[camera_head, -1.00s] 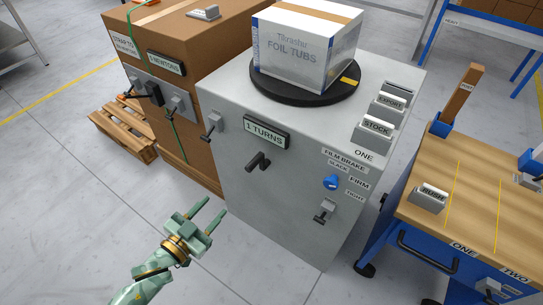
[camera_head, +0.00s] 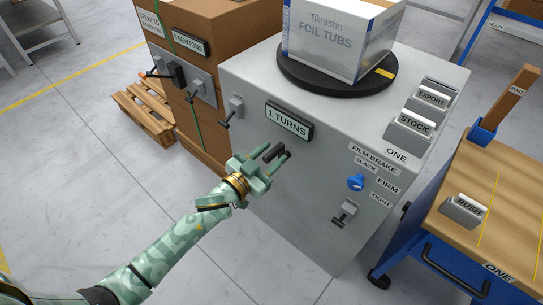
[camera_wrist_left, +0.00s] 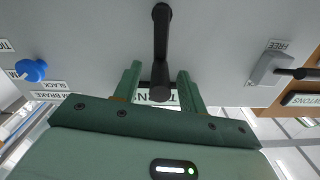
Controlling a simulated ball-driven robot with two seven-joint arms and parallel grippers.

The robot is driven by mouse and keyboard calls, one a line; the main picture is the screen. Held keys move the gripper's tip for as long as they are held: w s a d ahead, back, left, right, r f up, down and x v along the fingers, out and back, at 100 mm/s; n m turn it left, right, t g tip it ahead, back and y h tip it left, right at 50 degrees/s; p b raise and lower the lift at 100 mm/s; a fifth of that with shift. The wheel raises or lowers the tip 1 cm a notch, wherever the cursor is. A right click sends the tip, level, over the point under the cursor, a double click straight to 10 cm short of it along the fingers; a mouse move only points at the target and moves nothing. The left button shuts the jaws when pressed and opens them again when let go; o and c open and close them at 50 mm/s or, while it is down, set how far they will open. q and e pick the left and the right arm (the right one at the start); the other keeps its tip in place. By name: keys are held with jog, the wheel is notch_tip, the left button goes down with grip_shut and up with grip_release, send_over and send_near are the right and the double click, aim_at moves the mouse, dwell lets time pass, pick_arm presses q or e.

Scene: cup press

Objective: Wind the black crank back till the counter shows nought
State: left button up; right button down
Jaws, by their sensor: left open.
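The counter (camera_head: 289,120) on the front of the grey machine (camera_head: 300,190) reads "1 TURNS". Below it is the black crank (camera_head: 273,153), partly covered by my left gripper in the head view. In the left wrist view the crank arm (camera_wrist_left: 161,40) runs from its hub at the top down to a handle (camera_wrist_left: 160,92) between my fingers. My left gripper (camera_wrist_left: 158,80) is open, with one finger on each side of the crank handle and a gap on both sides. My right gripper is not in view.
A white carton (camera_head: 338,38) sits on a black turntable (camera_head: 335,75) on the machine. A blue brake knob (camera_head: 356,183) and a small lever (camera_head: 344,212) are right of the crank; another lever (camera_head: 233,109) is left. A wooden bench (camera_head: 490,215) stands at the right.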

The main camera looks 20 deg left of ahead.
pick_arm(q)
jog(key=shift+w, duration=0.1)
grip_shut()
jog(key=shift+a+r+n+p, duration=0.1)
jog(key=shift+r+n+p, duration=0.05)
jog(key=shift+n+p, duration=0.15)
